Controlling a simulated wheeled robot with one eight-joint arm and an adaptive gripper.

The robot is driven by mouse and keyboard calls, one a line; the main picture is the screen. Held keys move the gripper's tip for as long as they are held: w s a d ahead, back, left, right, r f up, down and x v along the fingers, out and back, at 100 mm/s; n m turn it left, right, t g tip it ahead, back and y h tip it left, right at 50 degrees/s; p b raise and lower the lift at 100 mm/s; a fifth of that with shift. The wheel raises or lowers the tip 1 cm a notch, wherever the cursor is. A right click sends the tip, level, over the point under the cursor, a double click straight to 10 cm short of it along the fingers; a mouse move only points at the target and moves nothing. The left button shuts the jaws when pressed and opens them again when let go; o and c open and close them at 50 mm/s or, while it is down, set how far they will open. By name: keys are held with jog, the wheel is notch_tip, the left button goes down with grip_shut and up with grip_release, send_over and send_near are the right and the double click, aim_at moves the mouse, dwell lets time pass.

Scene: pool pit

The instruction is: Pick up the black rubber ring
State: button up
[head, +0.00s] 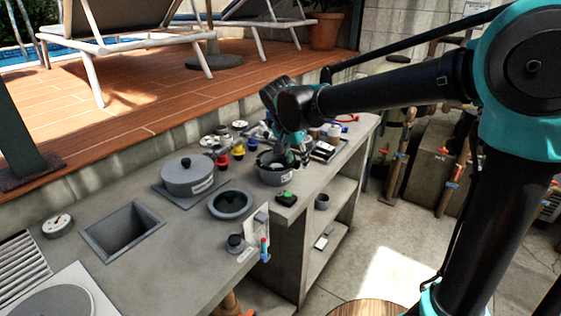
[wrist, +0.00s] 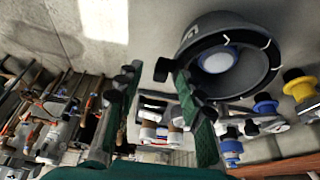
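I cannot clearly make out the black rubber ring in either view. My gripper (head: 297,156) is at the far part of the grey counter (head: 180,238), over or beside a dark grey bowl (head: 272,178). In the wrist view my gripper (wrist: 149,75) shows two green-padded fingers spread apart, with nothing held between them. The bowl (wrist: 246,80) shows there at upper right, with a pale blue-and-white round thing (wrist: 217,60) inside. The right finger overlaps the bowl's edge; I cannot tell whether they touch. My gripper hides part of the bowl in the head view.
A lidded grey pot (head: 187,177), a round dark-centred fitting (head: 230,204) and a square basin (head: 122,230) are nearer on the counter. Red and yellow (head: 239,153) fittings stand left of the bowl. A black-and-green item (head: 287,199) lies near the front edge. Shelves are below.

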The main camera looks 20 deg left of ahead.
grip_shut()
jog(key=shift+r, duration=0.1)
dwell(0.3)
notch_tip(320, 180, up, 20)
dwell(0.5)
